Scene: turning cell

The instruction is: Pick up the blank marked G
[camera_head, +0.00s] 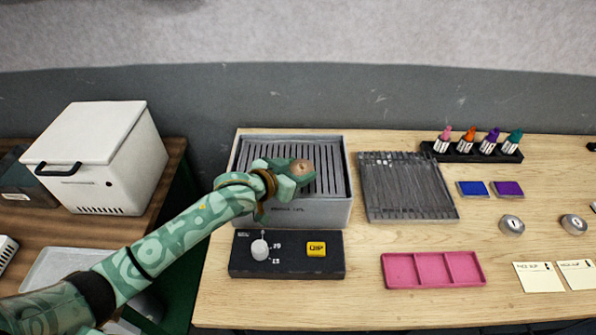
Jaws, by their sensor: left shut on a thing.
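My left gripper (297,177) is shut on a small round brown blank (302,168). It holds the blank over the right half of the grey slotted box (344,213). A mark on the blank is too small to read, so I cannot tell if it is the G. The fingers hide part of the blank's edge. I cannot tell its height above the slats. My right gripper is not in view.
A black panel (290,268) with a knob and a yellow button (316,249) stands in front of the box. A grey ribbed rack (405,186) and a pink three-part tray (433,270) lie right. A white lidded box (100,155) stands left.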

